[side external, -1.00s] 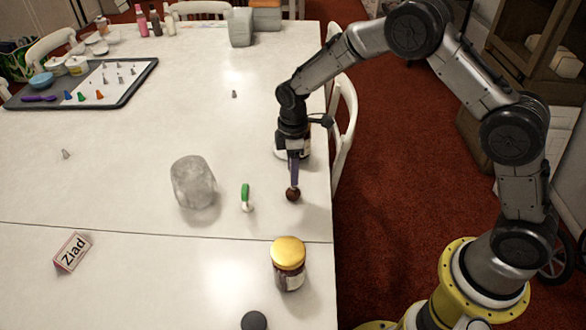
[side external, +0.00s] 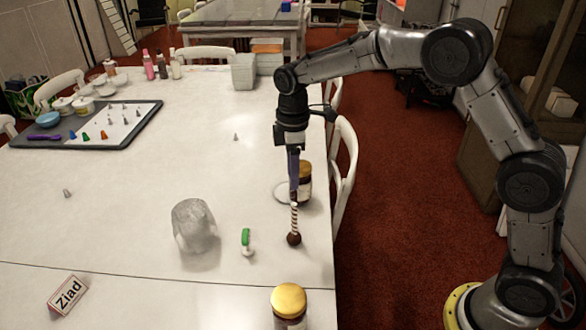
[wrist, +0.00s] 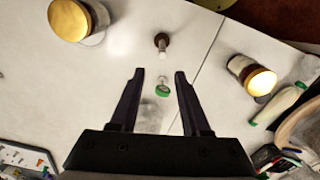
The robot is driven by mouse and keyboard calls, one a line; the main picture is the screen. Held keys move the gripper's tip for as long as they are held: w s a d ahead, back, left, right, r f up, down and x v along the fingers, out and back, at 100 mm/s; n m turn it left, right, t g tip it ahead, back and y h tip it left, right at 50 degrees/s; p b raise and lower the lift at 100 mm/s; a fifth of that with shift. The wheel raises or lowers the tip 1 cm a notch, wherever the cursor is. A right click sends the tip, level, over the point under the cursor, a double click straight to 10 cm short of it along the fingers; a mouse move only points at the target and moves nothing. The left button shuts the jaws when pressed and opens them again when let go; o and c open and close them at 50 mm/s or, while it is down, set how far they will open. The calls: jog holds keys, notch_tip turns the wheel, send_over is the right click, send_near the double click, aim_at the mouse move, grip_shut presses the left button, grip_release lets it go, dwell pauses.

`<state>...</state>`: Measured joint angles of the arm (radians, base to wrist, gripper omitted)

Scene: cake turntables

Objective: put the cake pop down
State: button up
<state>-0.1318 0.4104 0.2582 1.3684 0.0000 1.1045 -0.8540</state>
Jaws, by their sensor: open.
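The cake pop (side external: 294,238) stands on the white table with its brown ball down and its striped stick pointing up. It also shows in the wrist view (wrist: 162,42), beyond my fingertips. My gripper (side external: 294,195) is open and points down above it. In the side view the fingertips are at the upper end of the stick. From the wrist view (wrist: 159,72) the fingers are apart, with nothing clearly gripped between them. I cannot tell whether the stick's tip still lies between the fingers.
A green-and-white tool (side external: 247,242) and a clear glass lump (side external: 193,226) stand left of the cake pop. A name card reading Ziad (side external: 68,296) lies front left.

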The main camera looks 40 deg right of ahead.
jog(key=s+d+r+m+t, duration=0.2)
jog(key=s+r+m, duration=0.2)
jog(key=s, duration=0.7)
jog(key=s+d+r+m+t, duration=0.2)
jog(key=s+d+r+m, duration=0.1)
jog(key=s+r, duration=0.6)
jog(key=s+m, duration=0.1)
jog(key=s, duration=0.2)
jog(key=shift+d, duration=0.2)
jog(key=s+f+m, duration=0.1)
jog(key=s, duration=0.1)
jog(key=s+m+t, duration=0.1)
jog(key=s, duration=0.2)
jog(key=s+d+f+m, duration=0.1)
jog(key=s, duration=0.2)
jog(key=shift+f+t, duration=0.3)
jog(key=shift+o, duration=0.4)
jog(key=shift+s+f, duration=0.2)
jog(key=shift+s, duration=0.1)
